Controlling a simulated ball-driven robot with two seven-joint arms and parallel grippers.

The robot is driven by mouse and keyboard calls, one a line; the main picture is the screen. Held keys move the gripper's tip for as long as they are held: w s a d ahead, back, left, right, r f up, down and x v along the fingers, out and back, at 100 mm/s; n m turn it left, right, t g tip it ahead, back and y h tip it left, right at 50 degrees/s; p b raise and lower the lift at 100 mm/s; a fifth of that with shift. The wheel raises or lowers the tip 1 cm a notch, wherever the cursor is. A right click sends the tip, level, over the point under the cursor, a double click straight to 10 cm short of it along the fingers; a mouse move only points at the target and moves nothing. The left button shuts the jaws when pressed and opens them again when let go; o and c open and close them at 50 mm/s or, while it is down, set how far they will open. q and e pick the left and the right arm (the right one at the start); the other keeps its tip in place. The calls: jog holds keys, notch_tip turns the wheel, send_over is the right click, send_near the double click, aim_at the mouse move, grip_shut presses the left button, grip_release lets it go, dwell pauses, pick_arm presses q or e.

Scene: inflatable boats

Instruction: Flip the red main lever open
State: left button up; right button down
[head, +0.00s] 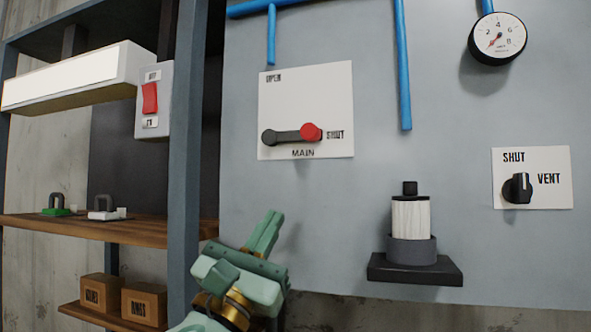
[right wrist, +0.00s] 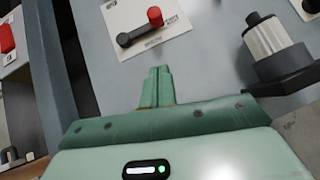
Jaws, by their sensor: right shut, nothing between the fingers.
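The main lever (head: 292,135) is a dark bar with a red knob (head: 311,132) on a white panel (head: 306,92) marked OPEN, SHUT and MAIN. It lies level, with the knob at the right beside SHUT. The lever also shows at the top of the right wrist view (right wrist: 139,31). My right gripper (head: 266,228) is shut and empty, below the white panel, with its fingers pointing up; they also show in the right wrist view (right wrist: 158,75). It is apart from the lever. My left gripper is not in view.
A white cylinder (head: 411,219) stands on a dark bracket (head: 414,270) right of my gripper. A vent knob (head: 517,188) and a gauge (head: 497,38) are further right. A shelf post (head: 184,160) stands at the left. The wall between gripper and panel is clear.

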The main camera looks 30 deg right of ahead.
jog(key=p, duration=0.4)
send_near(310, 142)
jog(key=w+d, duration=0.2)
jog(key=d, duration=0.1)
jog(key=r, duration=0.1)
jog(key=r+p, duration=0.2)
jog(key=shift+d+r, duration=0.1)
jog(key=shift+d, duration=0.2)
jog(key=shift+r, duration=0.35)
jog(key=shift+p, duration=0.35)
